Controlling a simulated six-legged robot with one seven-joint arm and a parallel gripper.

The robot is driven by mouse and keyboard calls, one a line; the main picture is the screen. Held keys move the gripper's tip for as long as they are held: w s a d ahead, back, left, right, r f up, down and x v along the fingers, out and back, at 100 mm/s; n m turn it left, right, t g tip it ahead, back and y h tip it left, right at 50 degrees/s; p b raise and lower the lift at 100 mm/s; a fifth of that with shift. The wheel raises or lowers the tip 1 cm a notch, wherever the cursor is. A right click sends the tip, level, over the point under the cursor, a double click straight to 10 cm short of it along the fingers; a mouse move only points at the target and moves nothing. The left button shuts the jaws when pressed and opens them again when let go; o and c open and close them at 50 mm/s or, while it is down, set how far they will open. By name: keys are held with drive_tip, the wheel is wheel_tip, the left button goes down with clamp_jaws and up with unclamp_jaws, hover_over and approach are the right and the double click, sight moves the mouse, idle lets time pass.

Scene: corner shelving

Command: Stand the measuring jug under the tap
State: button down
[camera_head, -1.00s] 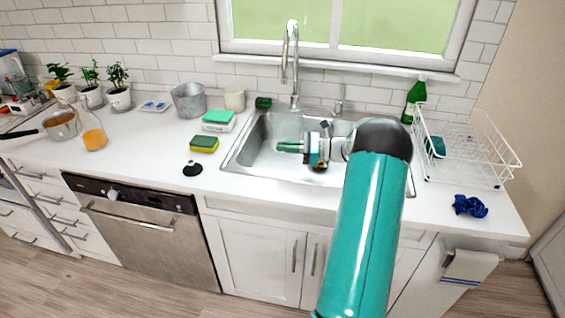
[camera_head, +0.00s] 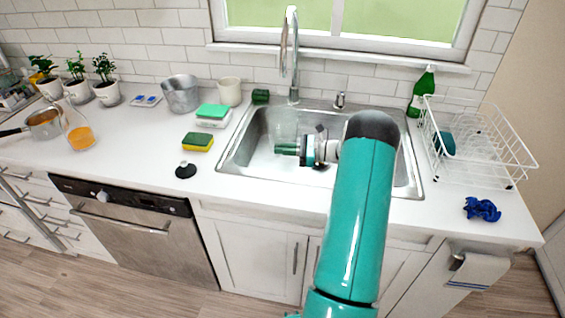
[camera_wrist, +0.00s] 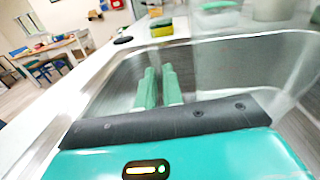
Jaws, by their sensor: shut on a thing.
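The clear measuring jug (camera_head: 285,122) is faint and see-through over the sink (camera_head: 228,160). It appears below the tap (camera_head: 292,50) in the head view; whether its base touches the sink floor I cannot tell. My gripper (camera_head: 284,149) is shut on the jug from the near side, with its green fingers pointing left. In the wrist view the two fingers (camera_wrist: 158,85) lie close together inside the basin, and the jug's outline is hard to make out there.
A wire dish rack (camera_head: 478,150), green bottle (camera_head: 423,92) and blue cloth (camera_head: 482,209) are on the right.

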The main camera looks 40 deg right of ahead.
drive_tip(key=shift+f, duration=3.5)
drive_tip(key=shift+f, duration=0.1)
drive_tip(key=c, duration=1.5)
unclamp_jaws()
drive_tip(key=shift+f, duration=0.1)
drive_tip(key=shift+c, duration=0.2)
